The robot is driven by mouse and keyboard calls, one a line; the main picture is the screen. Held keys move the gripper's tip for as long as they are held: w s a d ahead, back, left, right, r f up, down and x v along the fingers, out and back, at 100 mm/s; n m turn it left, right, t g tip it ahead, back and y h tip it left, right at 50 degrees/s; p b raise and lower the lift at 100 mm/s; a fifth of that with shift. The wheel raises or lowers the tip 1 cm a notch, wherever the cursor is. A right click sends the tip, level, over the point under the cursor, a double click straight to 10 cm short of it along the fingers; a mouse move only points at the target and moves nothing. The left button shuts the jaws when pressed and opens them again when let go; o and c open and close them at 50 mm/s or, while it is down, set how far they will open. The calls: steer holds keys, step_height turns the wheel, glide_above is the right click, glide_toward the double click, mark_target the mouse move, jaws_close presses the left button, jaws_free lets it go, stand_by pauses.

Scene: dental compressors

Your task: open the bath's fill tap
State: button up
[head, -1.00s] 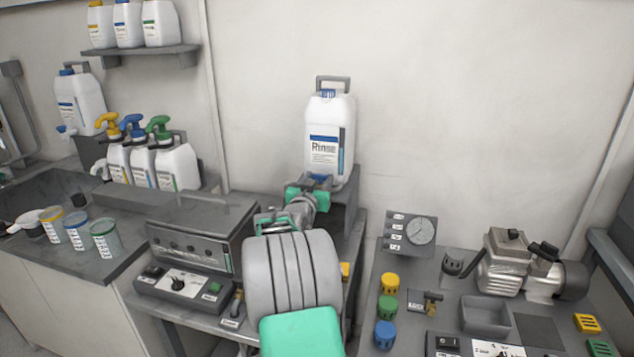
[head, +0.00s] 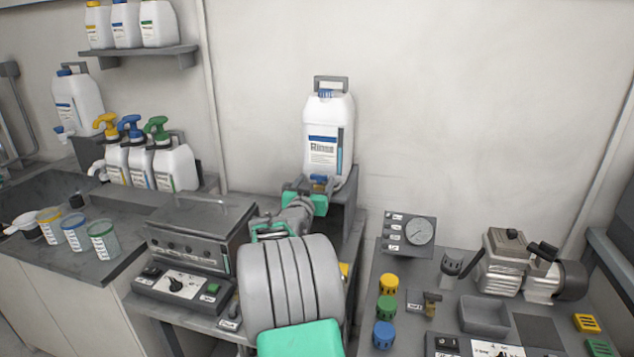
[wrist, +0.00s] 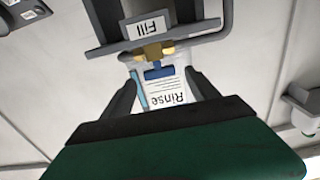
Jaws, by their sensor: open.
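The fill tap has a brass body (wrist: 153,52) and a blue handle (wrist: 159,71), below a "Fill" label in the wrist view. In the head view its blue handle (head: 319,180) shows at the foot of the white Rinse jug (head: 327,125), partly behind my gripper. My gripper (wrist: 160,80) is open, with one finger on each side of the blue handle in the wrist view. I cannot tell whether a finger touches it. In the head view my gripper (head: 306,185) is just in front of the tap. The grey bath (head: 197,232) stands left of my arm.
The jug sits on a raised grey stand (head: 347,205). Pump bottles (head: 171,168) and labelled cups (head: 103,240) stand at left. A gauge panel (head: 408,232), coloured caps (head: 387,307) and a compressor (head: 508,262) occupy the right bench. The wall right of the jug is clear.

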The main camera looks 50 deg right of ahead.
steer(key=v, duration=0.6)
steer(key=shift+b, duration=0.4)
steer(key=w+a+f+n+y+p, duration=0.25)
steer(key=a+y, duration=0.35)
steer(key=a, duration=0.8)
steer(key=w+a+f+n+y+p, duration=0.1)
steer(key=a+f+n+y, duration=0.3)
steer(key=a, duration=1)
steer(key=s+a+f+n+g+y+p, duration=0.1)
steer(key=s+a+n+g+y, duration=0.1)
steer(key=s+a, duration=0.5)
steer(key=s+a+f+n+g+y+p, duration=0.1)
steer(key=s+a+n+g+y, duration=0.1)
steer(key=s+a+n+y, duration=0.2)
steer(key=s+a+n, duration=0.1)
steer(key=s+a, duration=0.2)
steer(key=a, duration=0.5)
steer(key=shift+s+a+f, duration=0.2)
steer(key=shift+s+a, duration=0.05)
